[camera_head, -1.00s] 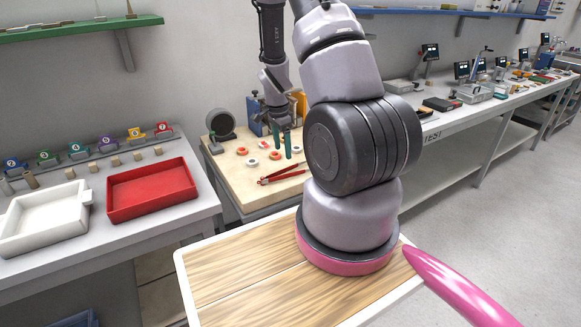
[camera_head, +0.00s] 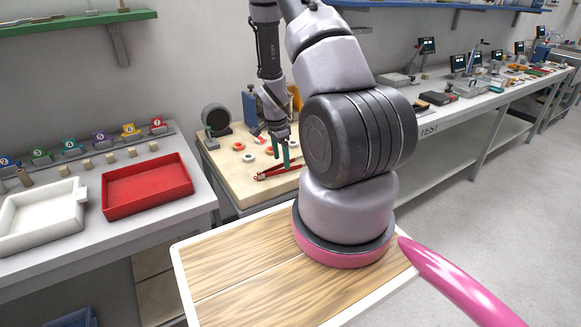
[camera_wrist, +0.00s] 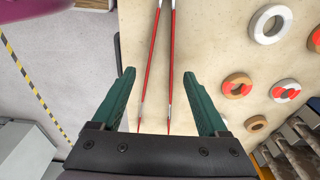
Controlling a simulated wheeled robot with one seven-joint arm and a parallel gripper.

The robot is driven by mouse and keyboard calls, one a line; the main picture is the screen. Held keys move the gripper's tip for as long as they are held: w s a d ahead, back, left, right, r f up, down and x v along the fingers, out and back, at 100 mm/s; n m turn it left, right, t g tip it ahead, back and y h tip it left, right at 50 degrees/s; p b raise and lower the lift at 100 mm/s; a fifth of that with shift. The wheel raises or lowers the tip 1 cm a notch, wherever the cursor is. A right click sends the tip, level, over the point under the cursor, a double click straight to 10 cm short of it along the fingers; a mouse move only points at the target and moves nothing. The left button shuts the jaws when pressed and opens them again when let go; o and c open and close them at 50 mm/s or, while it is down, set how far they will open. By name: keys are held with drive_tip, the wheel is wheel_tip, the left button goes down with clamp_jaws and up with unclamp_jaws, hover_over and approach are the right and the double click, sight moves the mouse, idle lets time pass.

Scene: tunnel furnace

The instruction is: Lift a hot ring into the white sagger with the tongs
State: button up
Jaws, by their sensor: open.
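The tongs (camera_head: 272,173) lie on the pale tabletop, with red arms seen near the top of the wrist view (camera_wrist: 171,62). My gripper (camera_wrist: 158,74) is open and empty, its green fingers on either side of the two red arms in the picture. In the head view my gripper (camera_head: 286,160) is just over the tongs; whether it touches them I cannot tell. Several rings lie right of the tongs in the wrist view: a white ring (camera_wrist: 258,27), an orange-marked ring (camera_wrist: 237,77) and others. A white open tray, likely the white sagger (camera_head: 72,222), stands on the left bench.
A red tray (camera_head: 148,206) stands beside the white one, with several numbered coloured tags (camera_head: 129,131) behind. A round dark device (camera_head: 216,118) and blue and yellow blocks stand at the back of the ring table. A long bench (camera_head: 450,110) with instruments runs right.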

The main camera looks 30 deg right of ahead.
sight(282, 164)
drive_tip(key=shift+d+f, duration=0.2)
drive_tip(key=shift+f, duration=1.5)
drive_tip(key=c, duration=0.7)
wheel_tip(282, 164, up, 12)
drive_tip(key=shift+r, duration=0.1)
